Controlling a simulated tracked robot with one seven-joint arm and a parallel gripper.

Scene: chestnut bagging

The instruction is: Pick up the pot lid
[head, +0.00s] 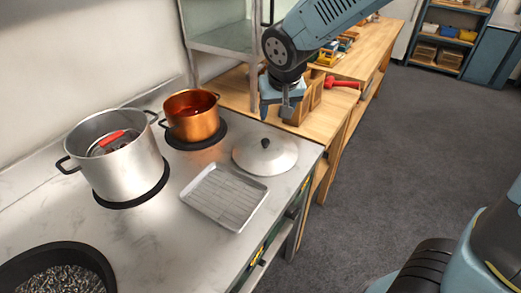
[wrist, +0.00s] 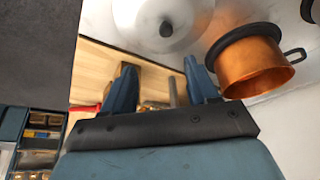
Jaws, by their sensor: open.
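The pot lid (head: 265,155) is a round, pale metal disc with a dark knob on top. It lies flat on the light countertop (head: 165,218), near its right end. It also shows at the top of the wrist view (wrist: 185,20), with its dark knob pointing toward the camera. My gripper (head: 276,108) hangs above the wooden bench end, behind the lid and apart from it. In the wrist view my gripper (wrist: 163,85) has its two blue fingers spread with nothing between them.
A copper pot (head: 193,118) stands left of the lid, and a large steel pot (head: 117,165) further left. A wire-rack tray (head: 224,197) lies in front of the lid. Wooden boxes (head: 304,105) and a red tool (head: 343,83) are on the bench. A dark pan (head: 25,262) sits front left.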

